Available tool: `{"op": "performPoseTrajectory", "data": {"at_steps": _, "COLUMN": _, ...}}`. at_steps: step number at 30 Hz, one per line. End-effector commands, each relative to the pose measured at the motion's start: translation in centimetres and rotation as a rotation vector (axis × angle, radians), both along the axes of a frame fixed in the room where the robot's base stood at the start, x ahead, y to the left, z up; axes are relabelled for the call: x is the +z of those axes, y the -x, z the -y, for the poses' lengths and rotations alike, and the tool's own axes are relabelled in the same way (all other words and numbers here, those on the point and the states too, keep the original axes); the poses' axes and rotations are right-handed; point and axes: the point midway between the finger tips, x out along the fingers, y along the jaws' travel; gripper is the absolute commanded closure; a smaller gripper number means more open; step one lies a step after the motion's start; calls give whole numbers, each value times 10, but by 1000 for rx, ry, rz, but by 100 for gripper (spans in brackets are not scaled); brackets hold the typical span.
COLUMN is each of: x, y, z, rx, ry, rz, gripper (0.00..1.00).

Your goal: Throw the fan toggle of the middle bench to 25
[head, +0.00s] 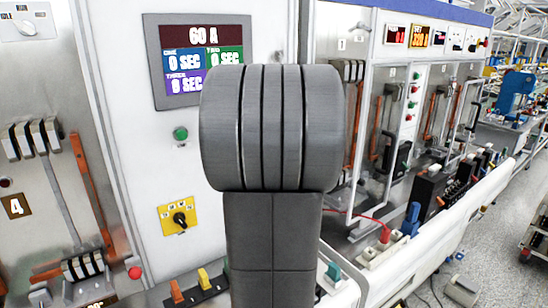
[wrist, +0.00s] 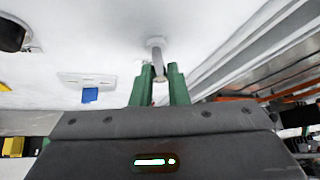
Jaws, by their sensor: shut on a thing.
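In the wrist view, a silver metal toggle lever (wrist: 158,62) stands out from a white panel (wrist: 110,50). My gripper (wrist: 159,78) has its two green fingers on either side of the lever, shut on it. I take this lever for the fan toggle; no label or "25" mark can be read near it. In the head view my dark grey arm fills the middle and hides the gripper and the lever. A display panel (head: 203,60) reading 60 A is on the white cabinet behind my arm.
A blue switch (wrist: 90,94) on a white plate is left of the lever. In the head view, a yellow rotary switch plate (head: 178,215), a green button (head: 180,134) and a teal toggle (head: 333,272) are near my arm. More benches run back right beside open floor (head: 500,240).

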Motion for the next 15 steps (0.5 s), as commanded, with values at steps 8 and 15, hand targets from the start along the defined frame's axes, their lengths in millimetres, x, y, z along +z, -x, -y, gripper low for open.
{"op": "performPoseTrajectory", "data": {"at_steps": 8, "x": 6, "y": -2, "z": -2, "rx": 2, "ry": 67, "rz": -101, "gripper": 100}}
{"op": "performPoseTrajectory", "data": {"at_steps": 15, "x": 11, "y": -4, "z": -3, "rx": 2, "ry": 123, "rz": -184, "gripper": 100}}
